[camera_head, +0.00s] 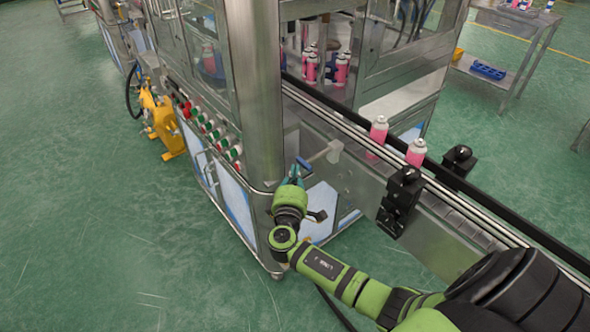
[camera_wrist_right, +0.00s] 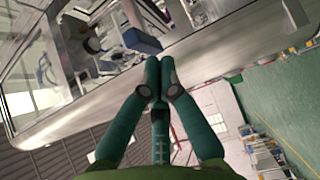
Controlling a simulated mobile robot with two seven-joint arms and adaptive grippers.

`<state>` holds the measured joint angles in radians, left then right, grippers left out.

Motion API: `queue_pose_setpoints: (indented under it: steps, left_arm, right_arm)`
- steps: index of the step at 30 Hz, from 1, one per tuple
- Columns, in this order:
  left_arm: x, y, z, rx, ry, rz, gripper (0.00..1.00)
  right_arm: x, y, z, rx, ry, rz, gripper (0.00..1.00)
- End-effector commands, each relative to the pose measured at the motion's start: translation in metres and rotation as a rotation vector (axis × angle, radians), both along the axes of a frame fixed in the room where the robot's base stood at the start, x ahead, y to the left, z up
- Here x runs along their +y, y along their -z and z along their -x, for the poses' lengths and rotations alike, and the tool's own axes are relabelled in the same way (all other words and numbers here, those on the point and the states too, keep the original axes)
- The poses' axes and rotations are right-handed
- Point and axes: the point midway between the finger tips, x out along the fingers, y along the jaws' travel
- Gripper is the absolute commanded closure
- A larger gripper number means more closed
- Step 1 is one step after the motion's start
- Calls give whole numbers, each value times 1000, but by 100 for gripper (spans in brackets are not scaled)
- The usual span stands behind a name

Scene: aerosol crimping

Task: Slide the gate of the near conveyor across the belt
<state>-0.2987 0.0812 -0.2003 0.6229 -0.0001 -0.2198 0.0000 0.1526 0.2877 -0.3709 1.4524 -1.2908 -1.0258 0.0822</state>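The near conveyor (camera_head: 350,185) runs from the machine toward the lower right. A rod with a blue end (camera_head: 304,163) sticks out of its near side, beside a pale block (camera_head: 334,152); this looks like the gate's handle. My right gripper (camera_head: 296,172) is at the blue end, on the near side of the conveyor. In the right wrist view its two fingers (camera_wrist_right: 160,75) are together with nothing visible between them, and a blue block (camera_wrist_right: 141,41) lies just beyond the tips. Whether they touch it cannot be told. My left gripper is not in view.
Pink cans (camera_head: 378,130) stand on the belt. Black sensor blocks (camera_head: 400,200) and (camera_head: 459,160) flank the belt. A steel post (camera_head: 255,90) and a row of red and green buttons (camera_head: 215,133) are left of the gripper. Green floor is open at left.

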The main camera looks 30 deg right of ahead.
Motion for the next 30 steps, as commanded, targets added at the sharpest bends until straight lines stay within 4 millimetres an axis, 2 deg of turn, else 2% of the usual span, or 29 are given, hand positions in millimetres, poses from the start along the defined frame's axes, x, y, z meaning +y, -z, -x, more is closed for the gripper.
queue_pose_setpoints:
  steps: [11, 18, 21, 30]
  left_arm:
    - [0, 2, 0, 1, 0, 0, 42]
    - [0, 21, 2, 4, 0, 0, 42]
    - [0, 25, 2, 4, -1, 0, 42]
    - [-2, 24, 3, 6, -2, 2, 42]
  right_arm:
    - [-5, 1, 0, -1, 1, -1, 100]
    - [-52, 3, -3, -2, 6, 3, 100]
    - [-66, 2, -5, -3, 4, 1, 100]
    - [-73, -1, -5, -3, 5, 0, 100]
